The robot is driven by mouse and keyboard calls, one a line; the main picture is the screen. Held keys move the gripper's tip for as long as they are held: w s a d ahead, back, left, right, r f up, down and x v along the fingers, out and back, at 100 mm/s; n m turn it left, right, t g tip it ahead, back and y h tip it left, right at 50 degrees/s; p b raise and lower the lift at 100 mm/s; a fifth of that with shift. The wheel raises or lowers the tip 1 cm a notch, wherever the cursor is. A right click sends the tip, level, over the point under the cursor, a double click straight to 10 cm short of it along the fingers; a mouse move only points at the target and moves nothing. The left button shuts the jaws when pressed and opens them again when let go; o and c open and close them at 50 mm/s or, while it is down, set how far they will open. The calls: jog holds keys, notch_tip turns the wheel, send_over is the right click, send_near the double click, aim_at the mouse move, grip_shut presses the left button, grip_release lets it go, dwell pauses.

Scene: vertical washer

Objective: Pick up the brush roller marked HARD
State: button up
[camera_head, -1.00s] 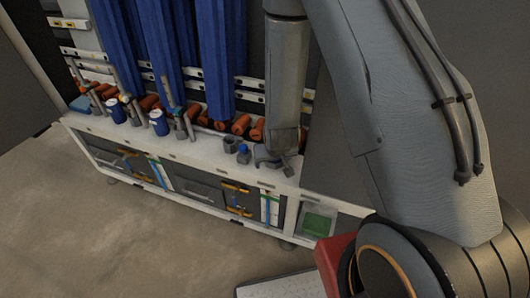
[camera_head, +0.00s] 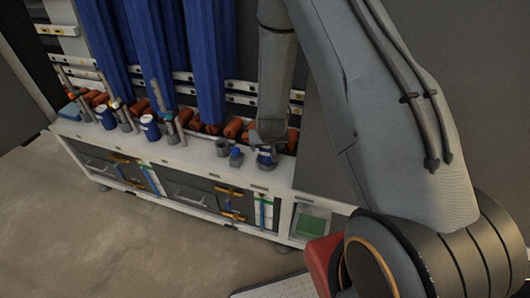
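Several orange-brown rollers (camera_head: 233,127) lie in a row along the back of the white counter (camera_head: 190,157). No HARD marking is readable, so I cannot tell which roller bears it. My gripper (camera_head: 268,138) hangs over the right part of the counter, close to the right end of the roller row. Its fingers are small and dark here, and I cannot tell whether they are open or shut. A blue-and-white can-like object (camera_head: 265,158) stands just below and in front of it; whether they touch is unclear. My arm hides part of the right side.
Tall blue brushes (camera_head: 205,65) hang behind the counter. Blue cans (camera_head: 150,127), upright metal fittings (camera_head: 165,115), a grey cup (camera_head: 222,147) and a small blue-capped bottle (camera_head: 236,157) stand along the counter. Open floor (camera_head: 110,240) lies in front.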

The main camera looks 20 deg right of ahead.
jog(key=shift+x, duration=0.8)
jog(key=c, duration=1.3)
jog(key=shift+o, duration=0.2)
